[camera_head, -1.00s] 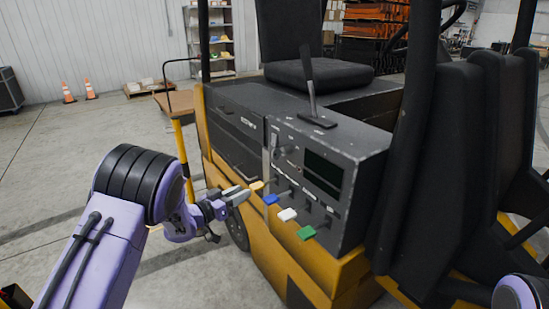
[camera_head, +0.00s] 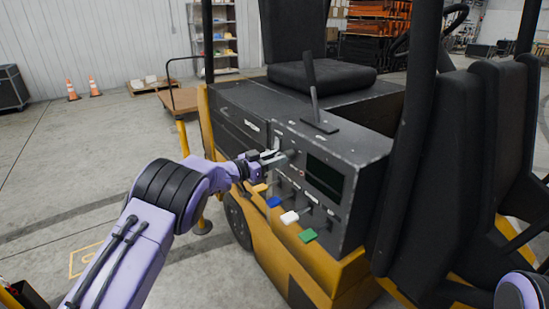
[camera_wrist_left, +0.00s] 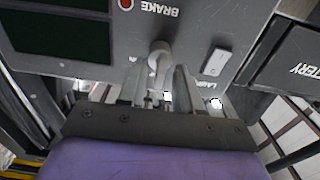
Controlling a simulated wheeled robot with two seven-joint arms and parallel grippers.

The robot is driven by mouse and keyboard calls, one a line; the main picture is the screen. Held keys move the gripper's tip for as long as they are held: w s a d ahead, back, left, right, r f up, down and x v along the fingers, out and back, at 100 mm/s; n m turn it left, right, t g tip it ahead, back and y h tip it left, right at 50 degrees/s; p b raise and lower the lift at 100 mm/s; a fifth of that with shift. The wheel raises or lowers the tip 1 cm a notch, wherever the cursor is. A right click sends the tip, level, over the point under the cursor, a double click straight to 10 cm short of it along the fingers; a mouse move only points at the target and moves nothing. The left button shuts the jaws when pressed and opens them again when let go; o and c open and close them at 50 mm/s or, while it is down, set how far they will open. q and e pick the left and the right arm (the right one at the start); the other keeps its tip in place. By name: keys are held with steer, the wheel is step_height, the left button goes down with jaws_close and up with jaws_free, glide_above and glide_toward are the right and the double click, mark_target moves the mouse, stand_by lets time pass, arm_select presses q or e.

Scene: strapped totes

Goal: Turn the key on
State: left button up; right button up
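The key (camera_wrist_left: 160,56) is a grey, rounded knob-like piece standing out from the dark control panel (camera_wrist_left: 210,25), beside the BRAKE label and a red light. In the head view the panel (camera_head: 340,150) is on the forklift's side, and the key (camera_head: 291,153) shows at its upper left. My left gripper (camera_head: 275,158) is at the key. In the left wrist view its fingers (camera_wrist_left: 159,82) lie on either side of the key, with a gap showing, so it looks open around it. My right gripper is out of view.
Yellow, blue (camera_head: 273,202), white (camera_head: 290,217) and green (camera_head: 308,236) levers stick out below the panel. A white rocker switch (camera_wrist_left: 216,62) is beside the key. A black lever (camera_head: 315,105) stands on top. A dark screen (camera_head: 324,176) is to the right.

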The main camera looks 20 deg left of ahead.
arm_select(q)
steer(key=shift+c, duration=0.3)
jaws_close()
steer(key=shift+s+d+f+m+b, duration=0.1)
steer(key=shift+m+b, duration=2.9)
steer(key=shift+b, duration=0.55)
steer(key=shift+d+f+m+b, duration=0.1)
steer(key=shift+m+b, duration=2.9)
steer(key=shift+b, duration=0.55)
steer(key=shift+r, duration=0.1)
